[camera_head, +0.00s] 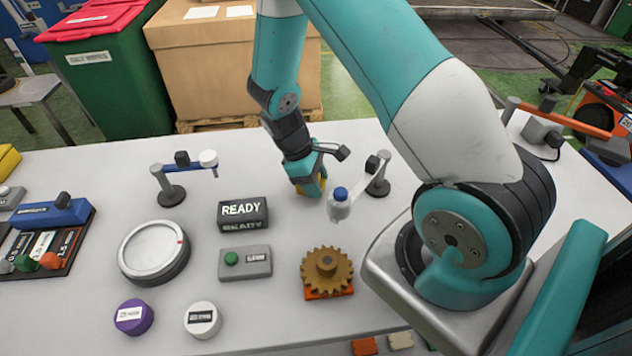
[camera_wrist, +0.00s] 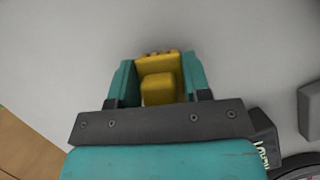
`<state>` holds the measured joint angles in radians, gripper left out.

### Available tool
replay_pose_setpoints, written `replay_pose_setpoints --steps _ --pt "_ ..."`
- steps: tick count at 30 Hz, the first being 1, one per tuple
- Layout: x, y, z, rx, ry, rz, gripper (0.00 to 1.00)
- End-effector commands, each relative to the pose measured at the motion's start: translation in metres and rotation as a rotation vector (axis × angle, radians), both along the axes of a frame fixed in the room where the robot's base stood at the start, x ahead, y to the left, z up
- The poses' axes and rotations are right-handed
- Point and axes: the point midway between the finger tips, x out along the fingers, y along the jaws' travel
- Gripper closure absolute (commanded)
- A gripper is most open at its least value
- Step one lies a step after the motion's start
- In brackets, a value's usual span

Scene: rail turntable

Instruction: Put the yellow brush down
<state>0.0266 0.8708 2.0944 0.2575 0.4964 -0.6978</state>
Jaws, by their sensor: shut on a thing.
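The yellow brush (camera_wrist: 158,85) is between the two teal fingers of my gripper (camera_wrist: 157,82) in the wrist view, with the pale table top around it. My gripper is shut on it. In the head view my gripper (camera_head: 309,184) points down at the back middle of the table (camera_head: 90,165), and only a small yellow part of the brush (camera_head: 322,187) shows beside the fingers. The brush is low, close to the table surface; I cannot tell if it touches.
Right of my gripper stands a post with a blue-capped nozzle (camera_head: 340,205). The READY display (camera_head: 243,213), a button box (camera_head: 245,262), a round turntable (camera_head: 153,252) and a brown gear (camera_head: 326,272) lie nearer. Another post (camera_head: 170,190) stands left. Table between it and my gripper is clear.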

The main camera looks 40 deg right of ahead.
Motion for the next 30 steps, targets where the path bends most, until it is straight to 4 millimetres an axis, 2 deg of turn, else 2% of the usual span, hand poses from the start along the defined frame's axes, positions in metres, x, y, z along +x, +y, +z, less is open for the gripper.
replay_pose_setpoints --steps 3,14,15,17,18,25,30 --pt "0.0 0.0 -0.008 0.0 0.0 -0.001 0.75" --pt "0.0 0.0 -0.013 0.0 0.0 -0.001 0.75" --pt "0.0 0.0 -0.012 -0.001 -0.002 -0.001 0.46" --pt "0.0 0.0 -0.012 0.0 -0.001 -0.001 0.33" --pt "0.0 0.0 -0.012 0.0 -0.001 -0.001 0.3" --pt "0.0 0.0 -0.011 -0.001 -0.002 -0.001 0.3" --pt "0.005 0.002 0.001 -0.001 -0.006 0.001 0.3"
